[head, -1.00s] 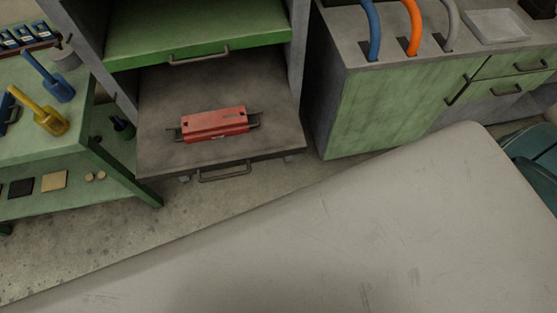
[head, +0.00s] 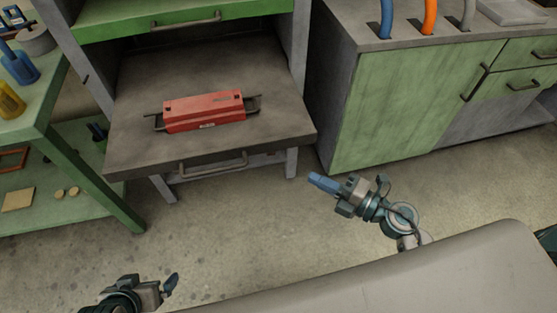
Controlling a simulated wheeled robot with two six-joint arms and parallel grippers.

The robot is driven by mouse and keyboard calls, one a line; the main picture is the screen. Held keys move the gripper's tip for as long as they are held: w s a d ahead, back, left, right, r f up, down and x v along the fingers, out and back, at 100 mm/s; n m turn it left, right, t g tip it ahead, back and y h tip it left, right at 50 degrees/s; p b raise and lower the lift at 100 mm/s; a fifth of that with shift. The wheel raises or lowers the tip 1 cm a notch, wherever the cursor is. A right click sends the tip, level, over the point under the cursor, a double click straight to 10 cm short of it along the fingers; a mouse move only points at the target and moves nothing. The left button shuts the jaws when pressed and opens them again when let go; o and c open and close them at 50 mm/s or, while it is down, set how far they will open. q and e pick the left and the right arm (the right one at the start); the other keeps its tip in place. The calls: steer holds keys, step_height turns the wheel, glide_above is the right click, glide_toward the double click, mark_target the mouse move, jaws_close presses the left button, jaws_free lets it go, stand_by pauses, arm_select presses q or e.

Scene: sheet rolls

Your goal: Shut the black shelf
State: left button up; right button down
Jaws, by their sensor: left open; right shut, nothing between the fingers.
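The black shelf (head: 258,141) is a dark pull-out shelf low in the grey rack, sticking out toward me, with a bar handle (head: 212,166) on its front edge. A red box with dark end handles (head: 204,111) lies on it. My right gripper (head: 318,182) is shut and empty, with blue fingertips, in front of and below the shelf's right corner, touching nothing. My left gripper (head: 168,287) is at the bottom left, well short of the shelf; it is open and only partly in view.
A green shelf (head: 180,18) with its own handle is above. A green cabinet (head: 415,105) stands at the right, with hoses on top. A green bench (head: 85,190) stands at the left. Bare floor (head: 230,235) lies between the shelf and me.

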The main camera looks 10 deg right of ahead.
glide_toward(265, 143)
steer(key=x, duration=0.5)
steer(key=shift+w+a+p, duration=0.15)
steer(key=shift+a+p, duration=0.1)
steer(key=shift+p, duration=0.15)
arm_select(q)
steer(key=shift+s+a+r+g, duration=0.25)
steer(key=shift+s+a+g, duration=0.05)
steer(key=shift+g, duration=0.1)
arm_select(e)
steer(key=shift+w, duration=0.1)
